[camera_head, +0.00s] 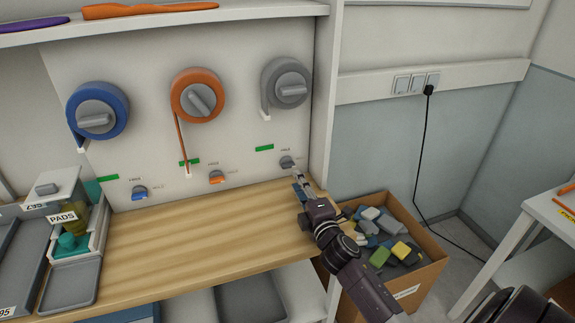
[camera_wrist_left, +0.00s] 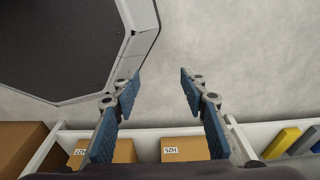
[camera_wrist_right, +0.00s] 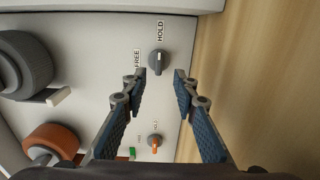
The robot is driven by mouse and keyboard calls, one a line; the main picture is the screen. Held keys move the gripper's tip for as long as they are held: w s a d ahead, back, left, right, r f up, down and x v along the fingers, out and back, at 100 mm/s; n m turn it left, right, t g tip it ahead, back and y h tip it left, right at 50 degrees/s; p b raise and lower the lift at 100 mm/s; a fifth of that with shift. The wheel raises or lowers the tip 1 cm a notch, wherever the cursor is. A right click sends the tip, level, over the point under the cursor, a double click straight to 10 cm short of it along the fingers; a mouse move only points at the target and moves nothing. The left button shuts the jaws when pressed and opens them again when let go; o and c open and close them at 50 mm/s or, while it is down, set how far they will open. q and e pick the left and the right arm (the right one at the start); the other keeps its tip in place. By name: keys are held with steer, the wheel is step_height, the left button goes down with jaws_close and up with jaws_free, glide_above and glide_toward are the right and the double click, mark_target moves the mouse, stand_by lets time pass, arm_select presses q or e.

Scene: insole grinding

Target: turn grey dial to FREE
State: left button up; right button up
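The small grey dial (camera_head: 287,162) is on the white panel's lower right, below the big grey reel (camera_head: 287,83). The right wrist view shows the grey dial (camera_wrist_right: 159,64) with its light pointer mark toward the HOLD label (camera_wrist_right: 160,30). The FREE label (camera_wrist_right: 137,57) is to the mark's left in that view. My right gripper (camera_head: 297,178) is just in front of the dial; in its wrist view the right gripper (camera_wrist_right: 160,78) is open, with no finger visibly touching the dial. My left gripper (camera_wrist_left: 160,77) is open and empty, away from the panel.
Similar blue (camera_head: 139,193) and orange (camera_head: 216,177) dials are further left. The wooden worktop (camera_head: 190,230) below is mostly clear. A cardboard box (camera_head: 425,280) of coloured blocks stands right of the bench. The cabinet's side wall (camera_head: 325,110) is close right of the dial.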

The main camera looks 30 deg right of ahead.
mark_target(289, 167)
steer(key=x, duration=0.3)
steer(key=shift+w+d+r, duration=0.1)
steer(key=shift+w+r, duration=0.15)
steer(key=shift+p+x, duration=0.3)
steer(key=shift+x, duration=0.8)
steer(key=shift+w+f, duration=0.15)
steer(key=shift+w, duration=0.4)
steer(key=shift+c, duration=0.7)
arm_select(q)
steer(key=shift+g, duration=0.3)
steer(key=s, duration=0.4)
steer(key=shift+a+r, duration=0.25)
steer(key=shift+a, duration=0.1)
arm_select(e)
jaws_close()
